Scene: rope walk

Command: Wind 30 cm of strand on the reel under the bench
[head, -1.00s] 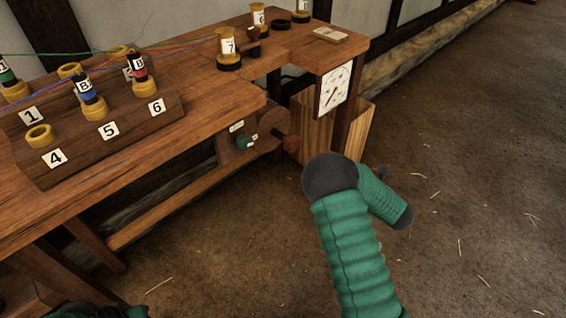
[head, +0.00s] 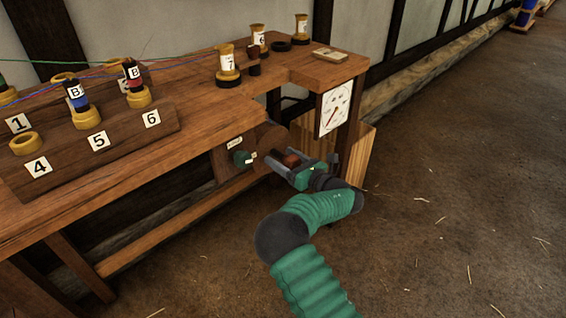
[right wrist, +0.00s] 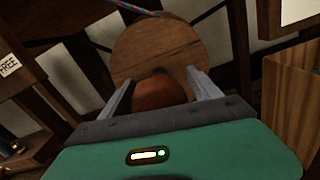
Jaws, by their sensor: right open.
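The reel (head: 268,137) is a round wooden disc under the bench's right part; the right wrist view shows its face ahead (right wrist: 155,45). A red-brown crank knob (head: 292,159) stands out from it. My right gripper (head: 279,156) is open, its two grey fingers pointing at the reel. In the right wrist view the knob (right wrist: 158,92) lies between the fingers, with gaps at its sides, partly hidden by the gripper body. A multicoloured strand (right wrist: 135,6) runs at the top of that view. My left gripper is out of view.
A green knob (head: 243,158) with a label sits left of the reel; a "FREE" tag (right wrist: 9,65) shows in the wrist view. The bench (head: 200,100) overhangs.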

